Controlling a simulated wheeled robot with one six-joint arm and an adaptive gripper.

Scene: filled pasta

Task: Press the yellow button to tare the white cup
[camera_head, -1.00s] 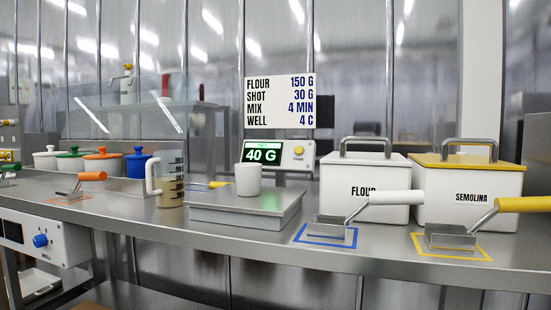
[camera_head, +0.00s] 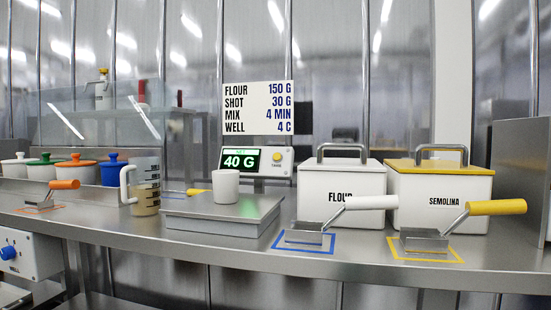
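The white cup (camera_head: 225,187) stands upright on the scale's flat metal plate (camera_head: 180,212). My gripper is not in view.
A white flour bin (camera_head: 340,180) and a yellow-lidded semolina bin (camera_head: 440,185) stand on the right. Scoops with a white handle (camera_head: 372,202) and a yellow handle (camera_head: 497,207) lie before them. A measuring jug (camera_head: 144,188) stands left of the scale. Lidded pots (camera_head: 76,173) are farther left.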

